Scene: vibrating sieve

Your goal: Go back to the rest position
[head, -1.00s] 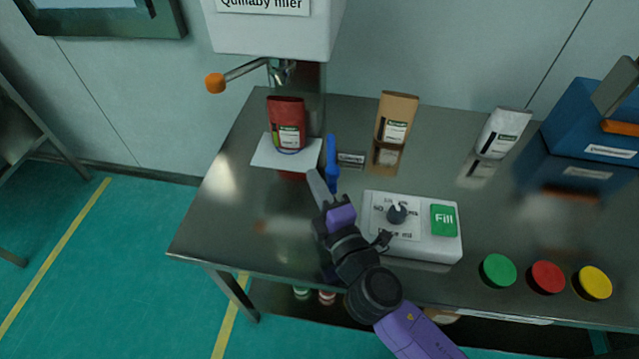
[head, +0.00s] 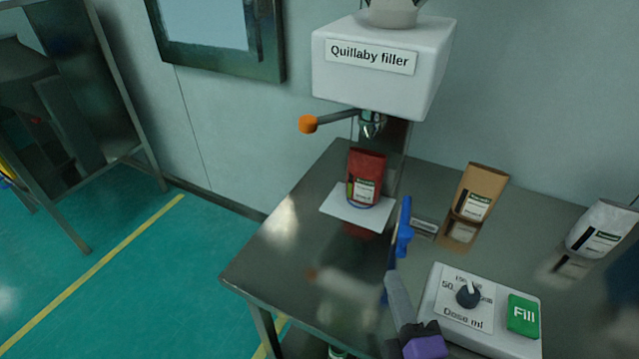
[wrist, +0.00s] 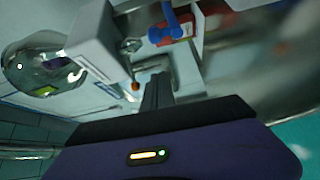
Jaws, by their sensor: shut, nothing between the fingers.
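My gripper (head: 393,285) is at the lower middle of the head view, above the steel table's near part. Its grey fingers are shut and hold nothing. In the wrist view its dark fingers (wrist: 156,92) show at the centre, together. A slim blue object (head: 403,228) stands just beyond the fingertips. I cannot tell the exact gap between them. The blue object also shows in the wrist view (wrist: 170,25), at the top.
The white Quillaby filler (head: 380,80) with its orange-tipped lever (head: 308,124) stands over a red pouch (head: 366,180) on a white plate (head: 338,208). A brown pouch (head: 478,190), a white pouch (head: 600,228) and the dose box (head: 480,338) are to the right. Floor (head: 150,270) is free at left.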

